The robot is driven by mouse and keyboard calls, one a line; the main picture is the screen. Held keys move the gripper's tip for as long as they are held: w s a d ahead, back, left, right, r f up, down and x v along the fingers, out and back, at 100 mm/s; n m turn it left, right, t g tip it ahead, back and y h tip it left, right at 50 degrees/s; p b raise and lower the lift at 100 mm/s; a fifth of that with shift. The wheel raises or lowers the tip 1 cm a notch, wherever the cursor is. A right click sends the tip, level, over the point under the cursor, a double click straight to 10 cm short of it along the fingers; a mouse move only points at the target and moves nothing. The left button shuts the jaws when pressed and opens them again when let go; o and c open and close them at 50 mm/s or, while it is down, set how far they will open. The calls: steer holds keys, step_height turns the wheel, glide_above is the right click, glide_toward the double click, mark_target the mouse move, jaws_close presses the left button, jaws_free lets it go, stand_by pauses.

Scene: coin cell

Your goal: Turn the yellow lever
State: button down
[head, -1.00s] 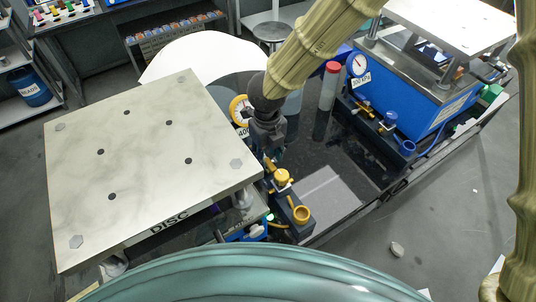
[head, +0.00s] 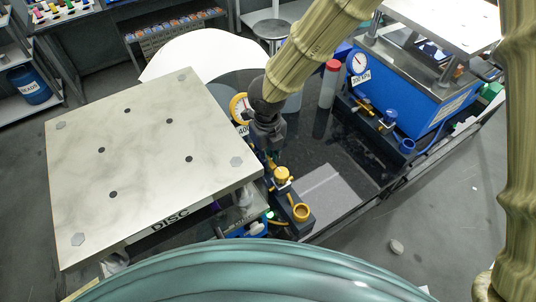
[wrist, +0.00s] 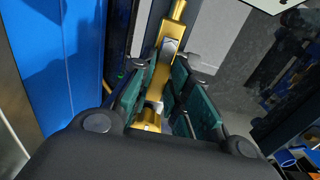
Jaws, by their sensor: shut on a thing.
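The yellow lever (wrist: 172,32) is a gold bar that runs up and away between my fingers in the wrist view. My gripper (wrist: 168,80) is shut on it, with a green pad on each side. In the head view my gripper (head: 268,138) points down just right of the DISC press (head: 150,160), and only a bit of yellow shows below the fingers. The grip itself is mostly hidden there by the gripper.
A blue press (head: 410,95) and a red-capped cylinder (head: 329,84) stand to the right. Dark bench surface lies between.

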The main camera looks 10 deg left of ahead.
steer(key=m, duration=0.1)
steer(key=m+b, duration=0.1)
steer(key=m, duration=0.1)
steer(key=a+m+b, duration=0.1)
steer(key=shift+s+f+m, duration=0.1)
steer(key=shift+s+m, duration=0.2)
steer(key=shift+m, duration=0.1)
steer(key=m+b, duration=0.1)
steer(key=m, duration=0.1)
steer(key=a+m+b, duration=0.1)
steer(key=m, duration=0.1)
steer(key=shift+s+a+m, duration=0.1)
steer(key=shift+a+m, duration=0.05)
steer(key=shift+m, duration=0.15)
steer(key=m+b, duration=0.1)
steer(key=m, duration=0.1)
steer(key=a+m, duration=0.1)
steer(key=m, duration=0.1)
steer(key=shift+b, duration=0.35)
steer(key=shift+w+a+m+b, duration=0.15)
steer(key=shift+m+b, duration=0.1)
steer(key=shift+m, duration=0.5)
steer(key=shift+w+a+m+b, duration=0.15)
steer(key=shift+a+m+b, duration=0.05)
steer(key=shift+m, duration=0.6)
steer(key=shift+w+a+m+b, duration=0.15)
steer(key=shift+m+b, duration=0.1)
steer(key=shift+m, duration=0.5)
steer(key=c, duration=1.4)
jaws_free()
